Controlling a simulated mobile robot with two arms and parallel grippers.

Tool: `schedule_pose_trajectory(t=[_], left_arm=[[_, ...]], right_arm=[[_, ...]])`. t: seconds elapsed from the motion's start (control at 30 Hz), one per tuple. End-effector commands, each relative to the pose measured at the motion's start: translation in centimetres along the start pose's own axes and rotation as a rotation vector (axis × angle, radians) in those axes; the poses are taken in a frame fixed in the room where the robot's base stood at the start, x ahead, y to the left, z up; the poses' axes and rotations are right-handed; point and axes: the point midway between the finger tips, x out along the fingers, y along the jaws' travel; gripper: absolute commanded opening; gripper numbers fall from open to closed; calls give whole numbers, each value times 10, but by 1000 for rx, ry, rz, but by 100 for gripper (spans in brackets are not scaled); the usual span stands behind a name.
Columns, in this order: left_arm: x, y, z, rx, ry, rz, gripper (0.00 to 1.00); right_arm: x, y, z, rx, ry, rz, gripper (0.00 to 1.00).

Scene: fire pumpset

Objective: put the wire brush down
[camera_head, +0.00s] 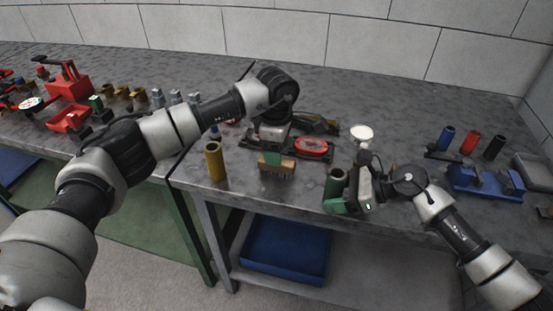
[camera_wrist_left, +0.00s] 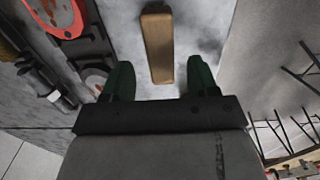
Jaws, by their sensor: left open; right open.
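The wire brush, a tan block (camera_head: 288,168), is at the front part of the right table, below my left gripper. It also shows in the left wrist view (camera_wrist_left: 157,45), lying ahead of the fingertips and between their lines. My left gripper (camera_head: 270,158) is open, with its green fingers apart on either side in the left wrist view (camera_wrist_left: 158,82); nothing is held between them. In the head view its fingers partly cover the brush. My right gripper (camera_head: 345,205) is open near the table's front edge, close to a dark green cylinder (camera_head: 337,178).
A red oval part (camera_head: 312,147) on a dark base lies behind the brush. A yellow cylinder (camera_head: 214,161) stands to its left. A blue fixture (camera_head: 485,181) and coloured cylinders are at the right. A blue bin (camera_head: 285,250) is under the table. Red fittings (camera_head: 70,118) crowd the left table.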

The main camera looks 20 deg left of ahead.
Motion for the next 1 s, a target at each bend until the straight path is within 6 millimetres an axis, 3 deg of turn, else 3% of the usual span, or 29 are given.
schedule_pose_trajectory(t=[0.2, 0.4, 0.87, 1.0], left_arm=[[-49, 1, 0, -1, -1, 4, 59], [-74, 0, 0, -1, 0, 1, 59], [-80, 0, 0, -1, 0, 0, 59], [-79, -1, 1, 0, 2, 1, 64]], right_arm=[[0, 0, 0, 0, 0, 0, 64], [0, 0, 0, 0, 0, 0, 64], [0, 0, 0, 0, 0, 0, 64], [0, 0, 0, 0, 0, 0, 64]])
